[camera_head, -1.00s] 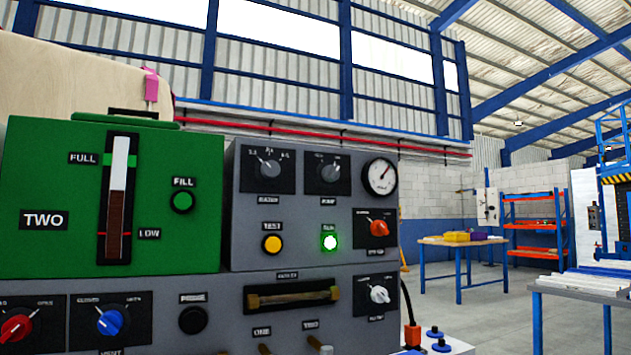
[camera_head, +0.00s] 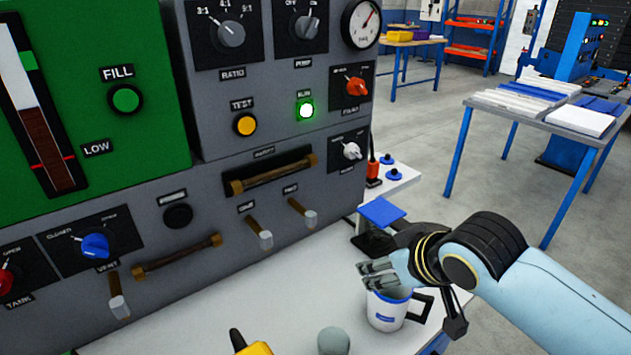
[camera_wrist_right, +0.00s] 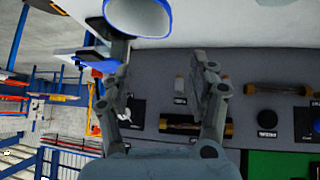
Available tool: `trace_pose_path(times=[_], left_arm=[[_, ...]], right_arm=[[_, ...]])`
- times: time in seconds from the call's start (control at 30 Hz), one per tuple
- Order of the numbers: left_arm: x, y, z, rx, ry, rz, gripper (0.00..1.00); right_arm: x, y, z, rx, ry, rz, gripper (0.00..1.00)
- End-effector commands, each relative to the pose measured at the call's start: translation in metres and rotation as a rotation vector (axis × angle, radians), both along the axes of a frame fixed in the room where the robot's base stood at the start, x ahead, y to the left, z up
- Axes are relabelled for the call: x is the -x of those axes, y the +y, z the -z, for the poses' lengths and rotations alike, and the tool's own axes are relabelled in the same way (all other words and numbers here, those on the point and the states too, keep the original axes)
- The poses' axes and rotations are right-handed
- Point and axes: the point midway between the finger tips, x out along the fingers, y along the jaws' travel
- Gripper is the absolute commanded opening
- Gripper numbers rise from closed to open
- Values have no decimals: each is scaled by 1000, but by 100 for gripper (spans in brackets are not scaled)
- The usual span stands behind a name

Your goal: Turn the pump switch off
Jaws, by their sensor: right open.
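The pump switch (camera_head: 307,27) is a grey rotary knob on a black plate, at the top of the grey panel (camera_head: 221,90) in the head view. Its plate has small markings above the knob, and the top is cut by the frame edge. The green run light (camera_head: 306,111) below it is lit. My right gripper (camera_head: 372,277) is open and empty, low in front of the panel, well below and right of the switch, over a mug. In the right wrist view its two fingers (camera_wrist_right: 161,72) are spread. My left gripper is not in view.
A white mug with blue rim (camera_head: 387,308) stands on the white table (camera_head: 230,318) by my right gripper. Several levers and bar handles (camera_head: 272,174) stick out from the panel. A red knob (camera_head: 357,87) and white knob (camera_head: 351,150) sit at its right. A gauge (camera_head: 361,24) is top right.

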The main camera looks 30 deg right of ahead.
Motion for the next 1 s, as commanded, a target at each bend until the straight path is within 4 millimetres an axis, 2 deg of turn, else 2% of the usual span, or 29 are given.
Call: trace_pose_path(times=[0.03, 0.07, 0.1, 0.17, 0.2, 0.3, 0.4, 0.5, 0.57, 0.67, 1.0], left_arm=[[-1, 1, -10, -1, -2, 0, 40], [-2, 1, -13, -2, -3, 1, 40], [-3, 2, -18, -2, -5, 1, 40], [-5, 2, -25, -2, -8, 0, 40], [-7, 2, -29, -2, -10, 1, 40], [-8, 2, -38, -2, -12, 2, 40], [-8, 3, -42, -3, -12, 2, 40], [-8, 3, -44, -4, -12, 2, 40], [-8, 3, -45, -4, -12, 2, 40], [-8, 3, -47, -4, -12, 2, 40], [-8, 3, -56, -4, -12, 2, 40]], right_arm=[[-31, -6, -41, -3, -111, -1, 60], [-48, -8, -64, -9, -180, -2, 60], [-69, -10, -98, -21, -273, -6, 60], [-97, -12, -149, -43, -412, -16, 60], [-113, -13, -183, -58, -499, -26, 60], [-137, -11, -255, -96, -678, -56, 60], [-148, -9, -302, -126, -791, -82, 60], [-153, -7, -325, -143, -850, -97, 60], [-158, -7, -331, -148, -865, -100, 60], [-171, -6, -332, -152, -868, -98, 60], [-236, -2, -332, -150, -865, -99, 60]])
